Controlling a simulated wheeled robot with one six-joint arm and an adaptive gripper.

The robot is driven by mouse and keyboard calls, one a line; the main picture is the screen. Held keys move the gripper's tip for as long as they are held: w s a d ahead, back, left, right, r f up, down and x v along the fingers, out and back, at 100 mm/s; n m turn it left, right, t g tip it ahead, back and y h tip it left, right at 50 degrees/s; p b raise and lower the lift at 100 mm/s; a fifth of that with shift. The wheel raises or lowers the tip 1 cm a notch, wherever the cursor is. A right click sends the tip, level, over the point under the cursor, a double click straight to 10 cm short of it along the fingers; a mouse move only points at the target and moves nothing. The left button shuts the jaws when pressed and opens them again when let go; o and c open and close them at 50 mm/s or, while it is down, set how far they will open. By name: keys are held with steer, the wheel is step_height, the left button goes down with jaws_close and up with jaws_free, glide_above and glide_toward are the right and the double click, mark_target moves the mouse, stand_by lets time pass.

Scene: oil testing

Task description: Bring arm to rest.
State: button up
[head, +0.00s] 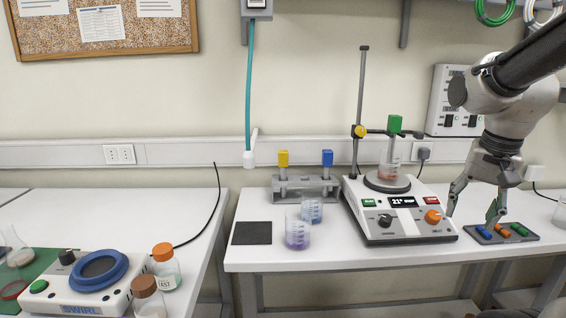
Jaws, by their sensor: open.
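My gripper (472,208) hangs from the arm at the right, fingers pointing down and spread apart. It is open with nothing between the fingers. Its right finger is over or near a dark tray (528,239) holding blue, orange and green pieces; I cannot tell whether it touches. The left finger is close to the right edge of the hotplate (400,234).
A flask (389,172) with a green stopper stands on the hotplate beside a stand (362,90). A rack (306,187) holds yellow-capped and blue-capped items. Two beakers (297,234) stand before it. A black mat (252,233) lies left. A swirler (85,285) occupies the left table.

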steer(key=s+a+r+n+t, duration=0.2)
steer(key=s+r+n, duration=0.1)
steer(key=s+n, duration=0.4)
steer(key=shift+s+a, duration=0.15)
steer(key=shift+s, duration=0.6)
stand_by(1.0)
